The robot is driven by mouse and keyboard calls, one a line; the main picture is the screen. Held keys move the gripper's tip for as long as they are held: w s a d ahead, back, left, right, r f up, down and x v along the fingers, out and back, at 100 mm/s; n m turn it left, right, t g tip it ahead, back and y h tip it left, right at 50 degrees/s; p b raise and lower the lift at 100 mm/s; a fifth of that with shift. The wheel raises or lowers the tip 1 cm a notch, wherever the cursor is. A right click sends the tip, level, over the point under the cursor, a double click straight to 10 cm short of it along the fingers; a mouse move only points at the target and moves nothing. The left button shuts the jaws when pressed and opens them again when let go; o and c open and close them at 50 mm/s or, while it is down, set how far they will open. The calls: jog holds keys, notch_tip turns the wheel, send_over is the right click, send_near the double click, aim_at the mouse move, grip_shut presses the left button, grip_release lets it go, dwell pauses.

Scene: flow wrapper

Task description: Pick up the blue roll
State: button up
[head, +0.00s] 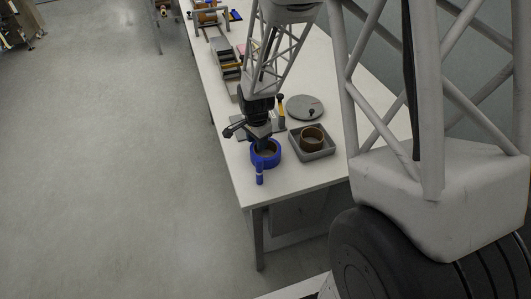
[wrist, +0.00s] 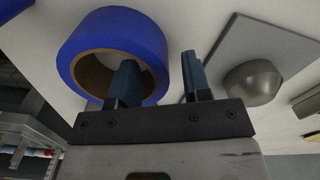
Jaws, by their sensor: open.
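The blue roll (head: 276,158) lies flat near the front end of the white table, with a brown core. In the wrist view the blue roll (wrist: 112,30) fills the upper left. My gripper (head: 264,146) is open and pointed down at the roll in the head view. In the wrist view, the left finger of my gripper (wrist: 161,78) overlaps the roll's core opening and the right finger is outside its right edge. Part of the roll's wall shows between them. I cannot tell whether either finger touches it. The gripper hides part of the roll in the head view.
A grey tray (head: 327,153) with a brown roll (head: 312,134) sits to the right. A grey disc (head: 304,106) lies behind it. Several items line the table farther back.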

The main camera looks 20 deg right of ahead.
jog(key=shift+f, duration=1.15)
grip_shut()
